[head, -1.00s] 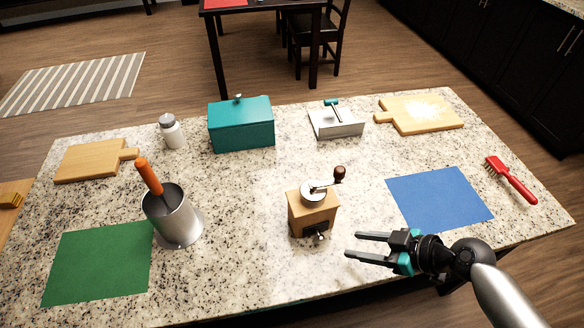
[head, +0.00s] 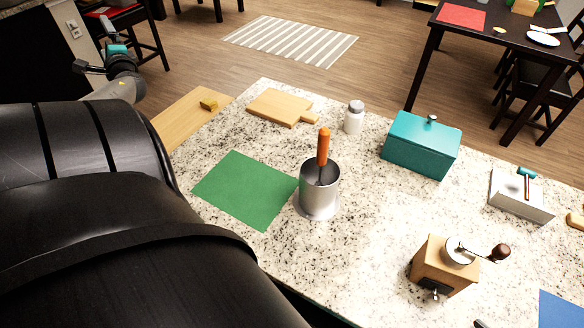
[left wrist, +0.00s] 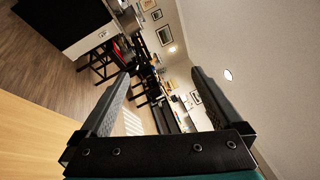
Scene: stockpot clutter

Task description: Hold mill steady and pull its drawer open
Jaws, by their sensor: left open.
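The mill (head: 446,266) is a light wooden box with a metal top, a crank and a dark knob. It stands upright on the counter at the lower right of the head view. Its drawer front with a small knob (head: 434,292) faces the near edge, and I see no clear gap. My left gripper (head: 88,42) is open and empty at the upper left, far from the mill and beyond the counter. Its two spread fingers show in the left wrist view (left wrist: 160,78) with nothing between them. A dark tip at the bottom edge (head: 480,323), near the mill, seems to be my right gripper; the rest is out of frame.
A steel canister (head: 319,190) with an orange-handled tool stands left of the mill. A blue mat (head: 562,310) lies at right.

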